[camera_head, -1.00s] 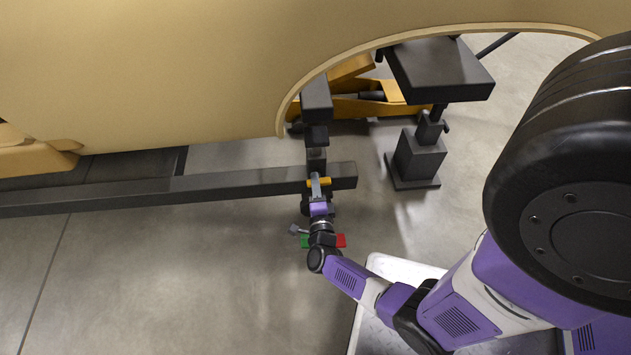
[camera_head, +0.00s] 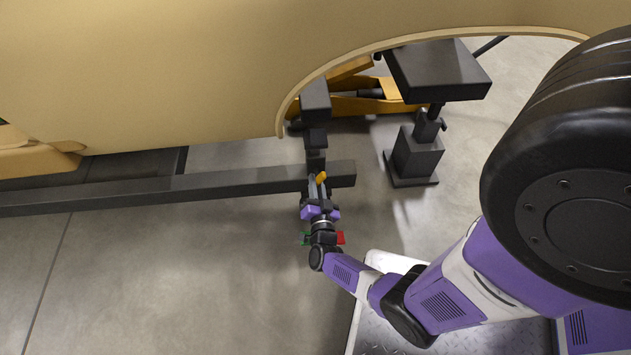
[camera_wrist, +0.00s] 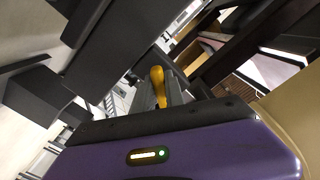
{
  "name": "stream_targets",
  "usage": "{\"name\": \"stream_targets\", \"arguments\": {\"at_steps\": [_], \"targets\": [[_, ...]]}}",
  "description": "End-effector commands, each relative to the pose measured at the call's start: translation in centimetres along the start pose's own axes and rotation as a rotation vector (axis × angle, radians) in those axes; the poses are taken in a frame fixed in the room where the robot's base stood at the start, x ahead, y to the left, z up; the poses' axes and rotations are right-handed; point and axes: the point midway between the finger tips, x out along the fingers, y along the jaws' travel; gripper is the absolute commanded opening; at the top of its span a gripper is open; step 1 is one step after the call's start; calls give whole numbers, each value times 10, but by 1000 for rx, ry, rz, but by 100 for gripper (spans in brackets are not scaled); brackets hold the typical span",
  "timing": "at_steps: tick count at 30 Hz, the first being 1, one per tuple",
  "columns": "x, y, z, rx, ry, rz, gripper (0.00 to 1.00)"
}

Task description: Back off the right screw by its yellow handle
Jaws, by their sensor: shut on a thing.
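The yellow handle (camera_head: 321,177) of the right screw shows at the right end of the dark beam (camera_head: 240,180), below the car body. It also shows in the wrist view (camera_wrist: 158,84), standing between the fingers. My gripper (camera_head: 318,186) reaches up to it from below, and its fingers are shut on the handle. In the wrist view my gripper (camera_wrist: 160,97) has the purple palm at the bottom with the grey fingers beyond. The screw's shaft is hidden by the fingers and the clamp post.
The tan car body (camera_head: 180,70) overhangs the work from above. A dark clamp post (camera_head: 315,100) rises just beyond the handle. A black stand (camera_head: 416,155) with a flat top is to the right. Open floor (camera_head: 180,285) lies at lower left.

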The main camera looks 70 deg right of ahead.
Motion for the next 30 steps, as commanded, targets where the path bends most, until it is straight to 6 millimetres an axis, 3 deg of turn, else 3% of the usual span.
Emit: {"name": "stream_targets", "arguments": {"at_steps": [15, 30], "targets": [[-3, 6, 0, -441, -7, -2, 0], [-3, 8, 0, -611, -5, -3, 0]]}}
